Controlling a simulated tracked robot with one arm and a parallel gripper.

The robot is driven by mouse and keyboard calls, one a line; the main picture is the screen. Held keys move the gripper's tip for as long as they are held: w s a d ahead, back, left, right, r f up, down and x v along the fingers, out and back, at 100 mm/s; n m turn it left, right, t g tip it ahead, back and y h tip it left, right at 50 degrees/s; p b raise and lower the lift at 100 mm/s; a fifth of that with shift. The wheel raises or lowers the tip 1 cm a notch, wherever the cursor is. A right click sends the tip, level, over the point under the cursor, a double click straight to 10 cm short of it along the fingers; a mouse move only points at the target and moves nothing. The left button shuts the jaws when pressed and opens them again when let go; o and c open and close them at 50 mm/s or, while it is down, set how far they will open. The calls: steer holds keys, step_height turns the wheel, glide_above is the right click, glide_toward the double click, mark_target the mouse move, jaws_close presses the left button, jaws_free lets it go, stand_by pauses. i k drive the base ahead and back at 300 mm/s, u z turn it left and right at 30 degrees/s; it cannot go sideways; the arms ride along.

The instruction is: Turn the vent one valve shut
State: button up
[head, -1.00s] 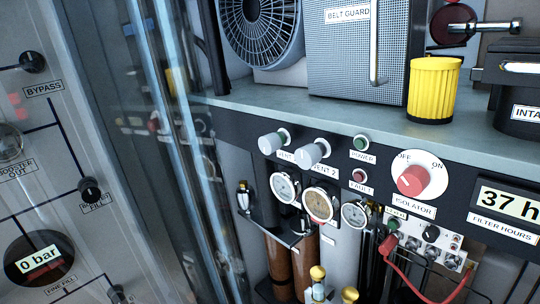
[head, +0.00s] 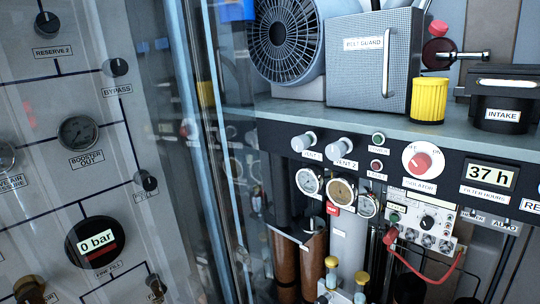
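The vent 1 valve is a light grey knob (head: 303,141) on the dark strip below the shelf, right of the picture's middle. Its label, VENT 1, sits just under it. A matching vent 2 knob (head: 342,146) is close on its right. I cannot tell from here how far either knob is turned. My gripper is not in the head view, and nothing touches the knobs.
A clear glass-like edge (head: 205,150) stands left of the knobs. A panel with a 0 bar display (head: 95,242) fills the left. The shelf holds a fan (head: 284,40), belt guard (head: 372,62) and yellow cap (head: 428,100). A red isolator knob (head: 421,163) is further right.

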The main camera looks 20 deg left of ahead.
mark_target(302, 143)
steer(key=u, duration=2.45)
steer(key=k, duration=1.2)
steer(key=z, duration=2)
steer(key=i, duration=1)
steer(key=u, duration=0.05)
